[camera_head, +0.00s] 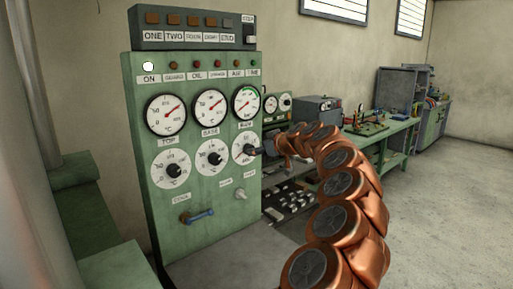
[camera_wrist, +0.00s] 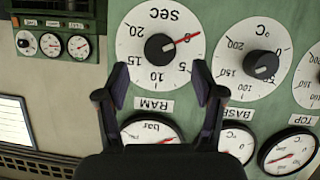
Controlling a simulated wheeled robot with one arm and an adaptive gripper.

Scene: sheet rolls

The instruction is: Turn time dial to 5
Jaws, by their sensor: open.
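The time dial (camera_wrist: 138,60), marked SEC, is a round white dial on the green panel; the wrist view shows it upside down. Its black knob (camera_wrist: 158,48) has a red pointer that points right and slightly up in that view, apart from the 5 mark. In the head view the dial (camera_head: 239,158) is the rightmost of the lower row, partly covered by my gripper (camera_head: 262,149). In the wrist view my gripper (camera_wrist: 160,72) is open. Its fingertips lie left and right of the dial's lower part, with nothing between them. Contact cannot be told.
Beside it is a °C dial with a black knob (camera_wrist: 261,64). Round gauges (camera_head: 210,104) sit above the dials in the head view. A blue-handled lever (camera_head: 199,216) juts from the panel below. A green workbench (camera_head: 397,133) stands at right; open floor lies beyond.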

